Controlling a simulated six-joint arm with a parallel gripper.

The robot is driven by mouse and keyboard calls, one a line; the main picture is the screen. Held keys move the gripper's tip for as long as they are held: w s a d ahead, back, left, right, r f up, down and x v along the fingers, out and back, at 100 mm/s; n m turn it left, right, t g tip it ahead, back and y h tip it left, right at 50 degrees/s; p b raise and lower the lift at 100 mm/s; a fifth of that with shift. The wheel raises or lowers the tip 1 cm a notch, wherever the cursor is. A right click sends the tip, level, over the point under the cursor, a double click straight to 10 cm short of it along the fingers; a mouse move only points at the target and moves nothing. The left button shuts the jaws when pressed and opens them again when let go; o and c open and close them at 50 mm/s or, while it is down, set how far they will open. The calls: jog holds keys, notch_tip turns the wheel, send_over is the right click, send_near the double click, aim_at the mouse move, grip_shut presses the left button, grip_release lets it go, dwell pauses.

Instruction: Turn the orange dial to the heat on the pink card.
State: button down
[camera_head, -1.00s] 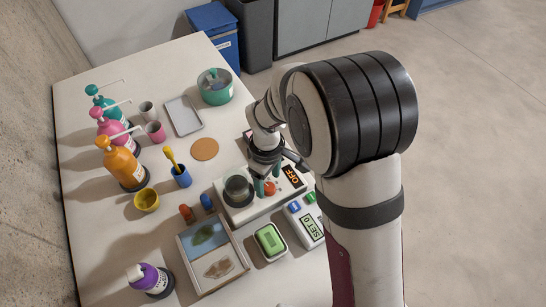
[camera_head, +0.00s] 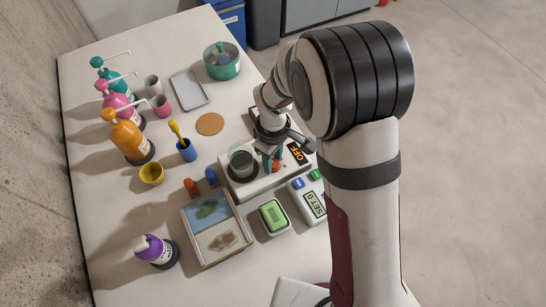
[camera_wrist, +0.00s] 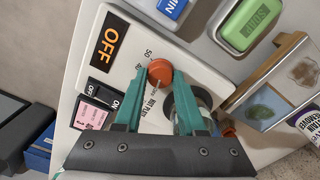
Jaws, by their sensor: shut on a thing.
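The orange dial (camera_wrist: 160,71) is on the white hot plate (camera_wrist: 195,68), whose display reads OFF. My gripper (camera_wrist: 161,77) is shut on the dial, one teal fingertip on each side. A scale with 50 and what looks like 40 shows beside the dial. The pink card (camera_wrist: 91,116) lies by the ON/OFF switch; its writing is too small to read and partly cut by my gripper. In the head view my gripper (camera_head: 268,161) reaches down to the hot plate (camera_head: 258,187) from above and mostly covers the dial.
A glass vessel (camera_head: 241,161) stands on the hot plate, close to my fingers. A display box reading SET 0 (camera_head: 313,204), a green block in a tray (camera_head: 272,215) and a two-part wooden box (camera_head: 217,231) stand close by. Bottles and cups stand at the left.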

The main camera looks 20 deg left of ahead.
jog(key=shift+m, duration=0.3)
jog(key=m, duration=0.3)
jog(key=shift+m, duration=0.3)
jog(key=m, duration=0.4)
jog(key=shift+m, duration=0.3)
jog(key=m, duration=0.4)
jog(key=shift+d, duration=0.1)
jog(key=shift+m, duration=2.4)
jog(key=c, duration=0.5)
grip_release()
